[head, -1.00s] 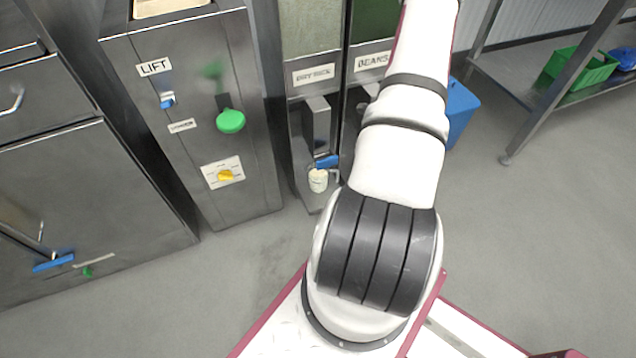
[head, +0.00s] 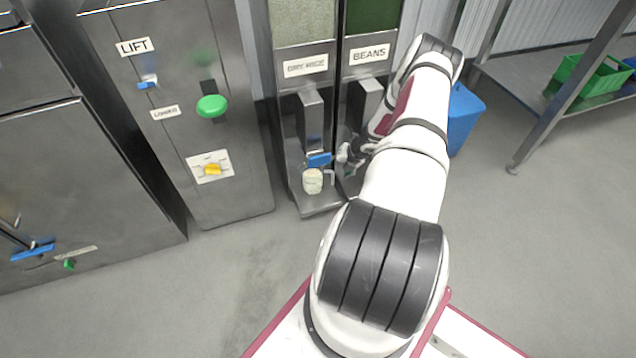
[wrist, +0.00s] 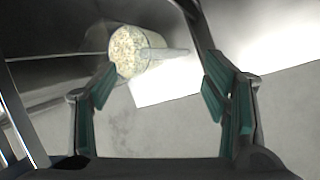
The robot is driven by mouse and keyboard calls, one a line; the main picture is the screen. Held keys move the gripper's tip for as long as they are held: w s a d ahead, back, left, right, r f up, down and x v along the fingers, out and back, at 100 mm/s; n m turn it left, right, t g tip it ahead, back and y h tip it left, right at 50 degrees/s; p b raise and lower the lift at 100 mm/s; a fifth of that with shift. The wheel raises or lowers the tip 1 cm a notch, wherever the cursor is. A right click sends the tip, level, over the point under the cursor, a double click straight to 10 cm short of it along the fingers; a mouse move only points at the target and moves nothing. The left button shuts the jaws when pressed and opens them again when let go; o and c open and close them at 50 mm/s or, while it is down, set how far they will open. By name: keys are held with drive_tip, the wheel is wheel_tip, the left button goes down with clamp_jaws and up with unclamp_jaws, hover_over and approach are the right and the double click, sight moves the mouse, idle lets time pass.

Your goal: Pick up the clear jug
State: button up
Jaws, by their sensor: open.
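The clear jug (head: 313,181) stands on the base of the dry rice dispenser, under its blue-handled spout, with pale grains inside. Its handle points right in the head view. In the wrist view the jug (wrist: 133,52) shows beyond my fingertips, left of centre, with its handle (wrist: 167,53) pointing right. My gripper (head: 346,154) is just right of the jug in the head view, partly hidden by my arm. In the wrist view my gripper (wrist: 160,85) has its two green-padded fingers wide apart with nothing between them.
The dry rice dispenser (head: 306,69) and beans dispenser (head: 369,55) stand side by side, close around the jug. A steel lift cabinet (head: 240,150) is to the left. A blue bin (head: 464,118) and a shelf with a green crate (head: 592,78) are at right. Floor in front is open.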

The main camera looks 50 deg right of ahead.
sight(331, 171)
drive_tip(key=shift+b+x, duration=1.95)
drive_tip(key=shift+x, duration=1.6)
drive_tip(key=shift+s+d, duration=0.1)
clamp_jaws()
